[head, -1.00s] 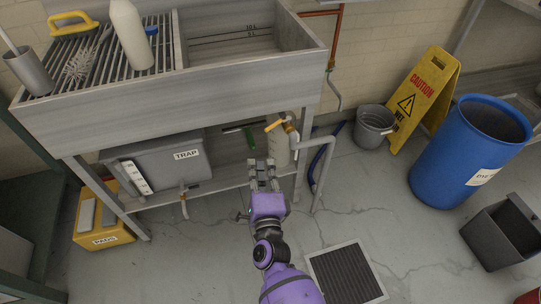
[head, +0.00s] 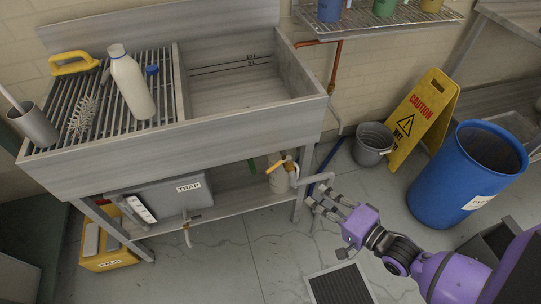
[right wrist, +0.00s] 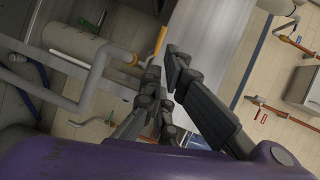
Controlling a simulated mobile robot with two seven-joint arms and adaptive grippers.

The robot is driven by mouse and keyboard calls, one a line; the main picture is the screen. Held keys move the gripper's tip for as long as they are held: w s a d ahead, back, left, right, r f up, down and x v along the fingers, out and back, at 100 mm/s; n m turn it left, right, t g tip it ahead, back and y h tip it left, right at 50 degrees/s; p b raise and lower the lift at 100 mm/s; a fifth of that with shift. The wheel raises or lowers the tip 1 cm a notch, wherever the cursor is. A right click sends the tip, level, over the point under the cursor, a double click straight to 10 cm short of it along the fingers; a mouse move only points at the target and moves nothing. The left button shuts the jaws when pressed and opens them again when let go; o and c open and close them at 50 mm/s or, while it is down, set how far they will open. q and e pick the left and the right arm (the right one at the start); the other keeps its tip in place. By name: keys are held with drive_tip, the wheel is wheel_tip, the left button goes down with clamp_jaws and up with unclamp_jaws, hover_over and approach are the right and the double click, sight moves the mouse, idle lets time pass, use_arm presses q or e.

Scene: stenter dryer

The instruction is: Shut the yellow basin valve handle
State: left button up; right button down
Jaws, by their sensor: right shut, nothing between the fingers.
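The yellow basin valve handle (head: 281,164) sits under the sink, at the top of a pale cylinder (head: 279,181) beside the grey drain pipe. In the head view it points left and slightly down from its pivot. It also shows in the right wrist view as a yellow bar (right wrist: 160,42) just beyond the fingers. My right gripper (head: 317,194) is shut and empty, to the right of the handle and a little lower, apart from it in the head view. My left gripper is out of view.
The steel sink (head: 170,150) overhangs the handle. Its front right leg (head: 302,190) stands between the handle and my right gripper in the picture. The grey TRAP box (head: 168,197) is to the left. A bucket (head: 372,147), caution sign (head: 421,118) and blue drum (head: 462,185) stand right.

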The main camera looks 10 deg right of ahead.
drive_tip(key=a, duration=0.1)
drive_tip(key=m, duration=0.1)
approach(273, 168)
drive_tip(key=x, duration=0.6)
drive_tip(key=shift+w+a+f, duration=0.1)
drive_tip(key=shift+w, duration=0.2)
